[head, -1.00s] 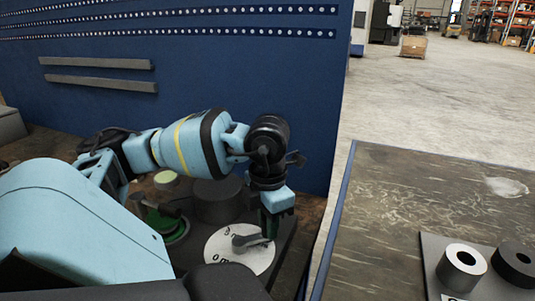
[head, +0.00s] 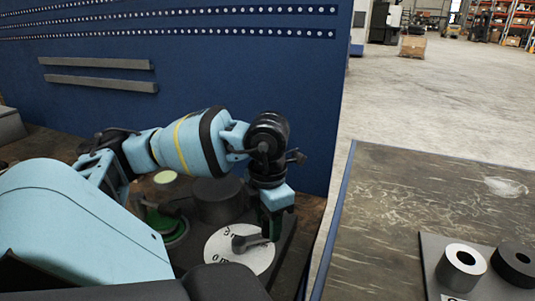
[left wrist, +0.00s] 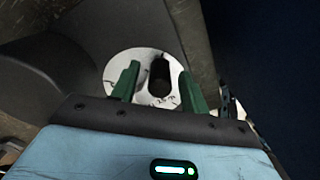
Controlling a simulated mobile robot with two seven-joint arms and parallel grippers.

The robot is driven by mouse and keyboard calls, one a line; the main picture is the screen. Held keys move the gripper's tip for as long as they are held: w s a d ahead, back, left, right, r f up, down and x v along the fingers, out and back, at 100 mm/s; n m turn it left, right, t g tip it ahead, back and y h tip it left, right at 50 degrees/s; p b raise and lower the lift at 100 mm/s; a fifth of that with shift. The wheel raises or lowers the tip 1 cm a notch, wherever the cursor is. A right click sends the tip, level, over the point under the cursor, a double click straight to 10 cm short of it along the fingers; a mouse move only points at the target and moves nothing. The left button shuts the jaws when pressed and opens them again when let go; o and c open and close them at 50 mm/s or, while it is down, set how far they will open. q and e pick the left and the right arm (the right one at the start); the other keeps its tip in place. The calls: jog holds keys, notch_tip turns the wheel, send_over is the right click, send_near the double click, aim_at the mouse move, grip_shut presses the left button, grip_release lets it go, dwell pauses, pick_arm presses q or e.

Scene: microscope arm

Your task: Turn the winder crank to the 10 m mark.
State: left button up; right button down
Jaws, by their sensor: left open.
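The winder's white dial (head: 232,263) lies on a dark base in the lower middle of the head view, with "0 m" at its lower left edge and another mark at its upper left. The dark grey crank (head: 248,242) lies across it, pointing right. My left gripper (head: 271,232) reaches down over the crank's outer end. In the left wrist view its green fingers (left wrist: 160,70) are open, one on each side of the dark crank handle (left wrist: 160,82), with gaps visible. The dial (left wrist: 147,60) shows behind them. No 10 m mark is readable. My right gripper is not in view.
A dark cylinder (head: 219,199) stands just behind the dial, and a green round part (head: 170,230) is to its left. A blue panel (head: 240,80) rises behind. To the right, across a gap, a worktop (head: 400,215) holds a grey ring (head: 461,267) and a black ring (head: 515,264).

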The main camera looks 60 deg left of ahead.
pick_arm(q)
notch_tip(320, 180, up, 6)
jog(key=shift+r+p, duration=0.15)
jog(key=shift+p, duration=0.35)
jog(key=shift+r, duration=0.45)
